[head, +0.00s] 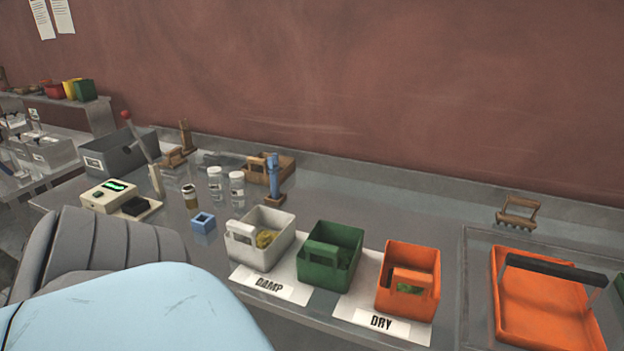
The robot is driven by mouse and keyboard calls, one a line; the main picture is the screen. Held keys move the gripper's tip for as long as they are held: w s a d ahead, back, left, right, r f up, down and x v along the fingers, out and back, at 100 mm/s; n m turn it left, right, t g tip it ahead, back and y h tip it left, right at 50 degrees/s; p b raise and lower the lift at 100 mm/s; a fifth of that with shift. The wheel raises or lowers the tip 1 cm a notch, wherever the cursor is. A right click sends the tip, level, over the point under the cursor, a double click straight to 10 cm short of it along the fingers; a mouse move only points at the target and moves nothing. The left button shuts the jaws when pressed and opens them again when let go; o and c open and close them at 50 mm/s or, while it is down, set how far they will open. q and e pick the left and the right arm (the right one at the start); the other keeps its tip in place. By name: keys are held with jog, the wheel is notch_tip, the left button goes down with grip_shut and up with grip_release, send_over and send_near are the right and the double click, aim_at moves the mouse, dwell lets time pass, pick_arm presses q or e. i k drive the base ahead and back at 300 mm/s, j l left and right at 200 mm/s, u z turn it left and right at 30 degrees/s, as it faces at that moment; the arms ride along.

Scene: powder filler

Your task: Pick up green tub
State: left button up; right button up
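A green tub (325,267) with a handle on its near side stands on the bench between a white tub and an orange tub. It sits on a pale mat, between the labels DAMP and DRY. It looks upright, and its inside is dark, so I cannot tell if it holds anything. Neither gripper shows in the head view. A large light blue rounded surface and grey ribbed parts fill the lower left and look like parts of my own body.
The white tub (250,255) holds yellowish material. The orange tub (413,262) holds something green. An orange tray (540,318) with a black handle lies at right. Jars, a blue cube (203,223), a blue upright tool (273,178) and a scale (110,196) stand behind left.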

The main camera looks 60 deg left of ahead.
aim_at(330, 256)
jog(key=u, duration=1.75)
jog(key=i+j+z, duration=0.2)
jog(key=j, duration=0.85)
jog(key=j+z, duration=0.25)
jog(key=j, duration=0.75)
